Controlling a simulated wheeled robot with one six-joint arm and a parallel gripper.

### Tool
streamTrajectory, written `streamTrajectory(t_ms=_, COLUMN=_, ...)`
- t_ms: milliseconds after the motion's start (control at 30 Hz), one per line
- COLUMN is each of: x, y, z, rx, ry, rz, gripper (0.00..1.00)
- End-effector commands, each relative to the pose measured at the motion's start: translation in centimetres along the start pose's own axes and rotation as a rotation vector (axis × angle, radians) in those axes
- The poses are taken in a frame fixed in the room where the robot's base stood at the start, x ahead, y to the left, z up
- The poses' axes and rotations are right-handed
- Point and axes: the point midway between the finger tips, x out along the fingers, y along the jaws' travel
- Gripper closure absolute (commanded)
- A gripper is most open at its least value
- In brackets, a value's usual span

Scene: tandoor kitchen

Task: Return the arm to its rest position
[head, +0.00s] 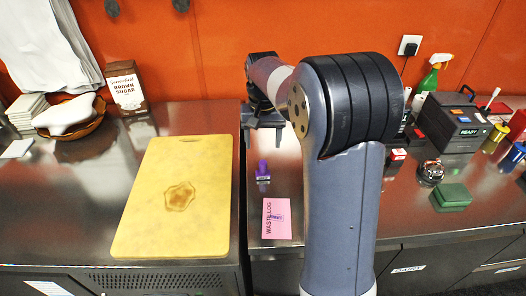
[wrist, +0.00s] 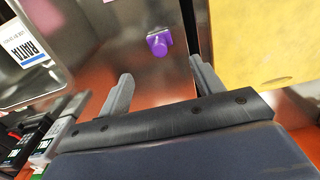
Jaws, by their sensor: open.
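My gripper (wrist: 162,88) is open and empty in the wrist view, its two grey fingers spread apart. In the head view my arm rises at the centre right and bends away toward the back wall, with my gripper (head: 264,122) above the metal counter, near the far end of the gap beside the cutting board. A purple stamp (wrist: 157,43) shows beyond the fingers in the wrist view, apart from them. In the head view the purple stamp (head: 262,172) stands on the counter, behind a pink waste log card (head: 277,218) with a purple mark.
A yellow cutting board (head: 190,215) with a brown ring mark lies left of the arm. A black box (head: 455,122), green spray bottle (head: 430,78) and green block (head: 453,196) are at right.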

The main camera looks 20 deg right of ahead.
Motion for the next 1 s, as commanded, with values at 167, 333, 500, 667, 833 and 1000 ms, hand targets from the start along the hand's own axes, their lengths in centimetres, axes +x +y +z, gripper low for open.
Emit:
streamTrajectory(t_ms=167, x=-0.8, y=0.0, z=0.0, rx=0.000, ry=0.000, rz=0.000, gripper=0.37)
streamTrajectory(t_ms=333, x=-0.8, y=0.0, z=0.0, rx=0.000, ry=-0.001, rz=0.000, gripper=0.37)
streamTrajectory(t_ms=500, x=-0.6, y=0.0, z=0.0, rx=0.000, ry=-0.002, rz=0.000, gripper=0.37)
streamTrajectory(t_ms=667, x=1.0, y=0.0, z=0.1, rx=0.000, ry=-0.005, rz=0.001, gripper=0.37)
streamTrajectory(t_ms=833, x=4.1, y=0.0, z=0.1, rx=0.000, ry=-0.006, rz=0.001, gripper=0.37)
streamTrajectory(t_ms=1000, x=7.6, y=0.0, z=0.1, rx=0.000, ry=-0.007, rz=0.001, gripper=0.37)
